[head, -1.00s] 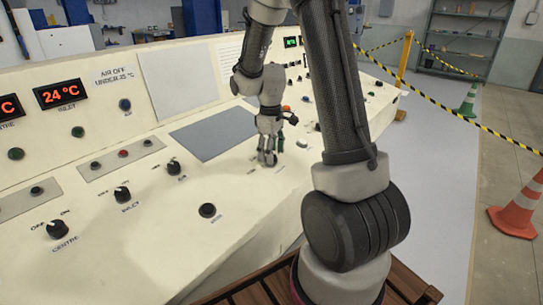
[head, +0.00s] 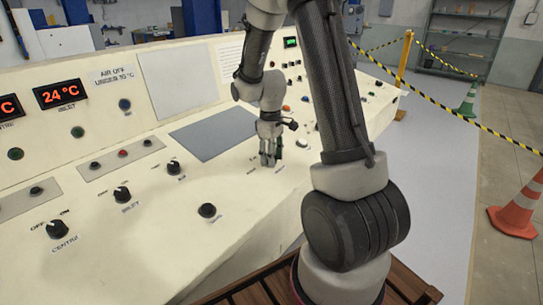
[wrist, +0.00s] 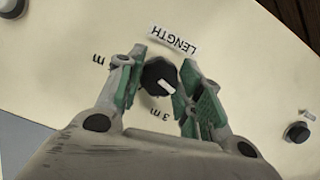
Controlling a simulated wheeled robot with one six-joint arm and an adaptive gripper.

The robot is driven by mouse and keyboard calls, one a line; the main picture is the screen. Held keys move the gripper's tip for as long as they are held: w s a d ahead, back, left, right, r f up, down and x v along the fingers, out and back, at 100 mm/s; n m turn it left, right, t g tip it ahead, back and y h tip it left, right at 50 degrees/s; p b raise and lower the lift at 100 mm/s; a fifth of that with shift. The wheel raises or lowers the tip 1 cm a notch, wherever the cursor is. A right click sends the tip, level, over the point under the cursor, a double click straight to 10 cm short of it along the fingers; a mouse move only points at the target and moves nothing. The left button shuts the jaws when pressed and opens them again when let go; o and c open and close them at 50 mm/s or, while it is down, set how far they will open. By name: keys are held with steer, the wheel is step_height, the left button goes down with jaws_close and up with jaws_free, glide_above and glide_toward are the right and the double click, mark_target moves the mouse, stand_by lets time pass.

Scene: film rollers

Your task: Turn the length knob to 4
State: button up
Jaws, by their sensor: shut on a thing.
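The length knob (wrist: 158,76) is round and black with a white pointer mark. In the wrist view it sits just below the white LENGTH label (wrist: 174,40), and its mark points to the lower right. A printed "3 m" (wrist: 172,117) lies below it; another "m" mark (wrist: 98,60) is at the left, its number not readable. My gripper (wrist: 160,82) has its green-padded fingers on both sides of the knob and is shut on it. In the head view, my gripper (head: 268,161) is down at the sloping panel and the knob is hidden there.
The cream control panel (head: 120,235) carries other knobs, such as the inlet knob (head: 122,194) and a dark knob (head: 207,210). A black button (wrist: 297,132) is right of my gripper in the wrist view. A grey plate (head: 210,137) lies left of the gripper.

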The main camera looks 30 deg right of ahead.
steer(key=m+y, duration=0.1)
steer(key=m, duration=0.3)
steer(key=shift+d+m, duration=0.1)
steer(key=shift+m, duration=0.2)
steer(key=m+y, duration=0.1)
steer(key=m, duration=0.4)
steer(key=m+y, duration=0.1)
steer(key=m, duration=0.3)
steer(key=shift+m, duration=0.4)
steer(key=shift+m+t+y, duration=0.3)
steer(key=shift+m+t, duration=0.3)
steer(key=shift+m, duration=1.7)
steer(key=o, duration=1)
steer(key=shift+o, duration=0.2)
